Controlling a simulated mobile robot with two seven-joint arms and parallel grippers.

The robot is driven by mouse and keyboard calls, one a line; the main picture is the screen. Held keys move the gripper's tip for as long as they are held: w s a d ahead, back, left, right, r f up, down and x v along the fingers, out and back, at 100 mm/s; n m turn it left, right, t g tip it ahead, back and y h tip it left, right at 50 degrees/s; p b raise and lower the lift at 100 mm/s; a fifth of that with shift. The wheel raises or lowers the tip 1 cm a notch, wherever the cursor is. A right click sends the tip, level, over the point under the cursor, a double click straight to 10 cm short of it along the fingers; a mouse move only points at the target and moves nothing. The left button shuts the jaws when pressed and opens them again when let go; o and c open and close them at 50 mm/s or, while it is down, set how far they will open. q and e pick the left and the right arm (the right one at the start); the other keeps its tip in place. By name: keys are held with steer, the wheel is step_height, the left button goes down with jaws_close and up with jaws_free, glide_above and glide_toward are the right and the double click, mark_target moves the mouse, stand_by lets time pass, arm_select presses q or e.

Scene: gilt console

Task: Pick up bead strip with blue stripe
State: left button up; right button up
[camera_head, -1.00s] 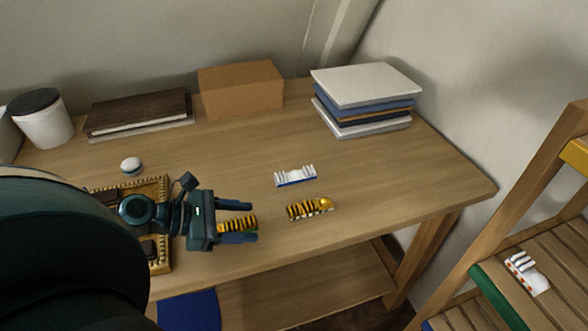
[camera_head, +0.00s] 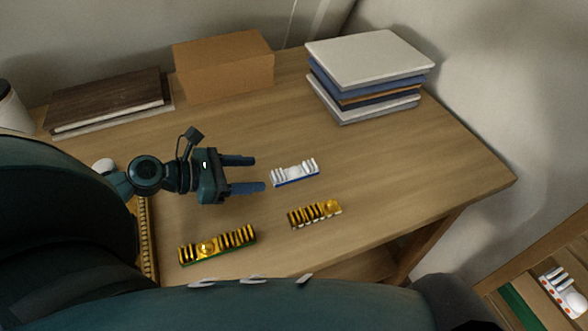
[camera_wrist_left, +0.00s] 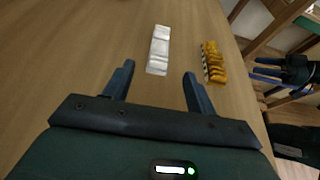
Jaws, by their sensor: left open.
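The bead strip with blue stripe (camera_head: 295,174) is a white strip with ridges and a blue lower edge, lying on the wooden table. My left gripper (camera_head: 254,173) is open and empty just left of it, its fingers pointing toward it and not touching it. In the left wrist view the strip (camera_wrist_left: 159,48) lies ahead of the gap between the open fingertips (camera_wrist_left: 159,71). My right gripper (camera_wrist_left: 266,67) shows small at the right of that view, away from the strip; its jaw state is unclear.
A gold strip (camera_head: 315,214) lies just in front of the white one. Another gold strip with a green edge (camera_head: 217,245) lies further left. A stack of books (camera_head: 367,75) and a brown box (camera_head: 223,66) stand behind. The table's right side is clear.

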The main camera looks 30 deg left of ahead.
mark_target(282, 172)
arm_select(q)
steer(key=x, duration=0.3)
steer(key=shift+w+d, duration=0.1)
steer(key=shift+w, duration=0.05)
steer(key=p+x, duration=0.1)
steer(key=x, duration=0.3)
steer(key=shift+w, duration=0.2)
steer(key=shift+w+d+f, duration=0.3)
steer(key=shift+d, duration=0.1)
arm_select(e)
steer(key=shift+d, duration=0.1)
arm_select(q)
steer(key=shift+c, duration=0.3)
arm_select(e)
steer(key=shift+r, duration=0.1)
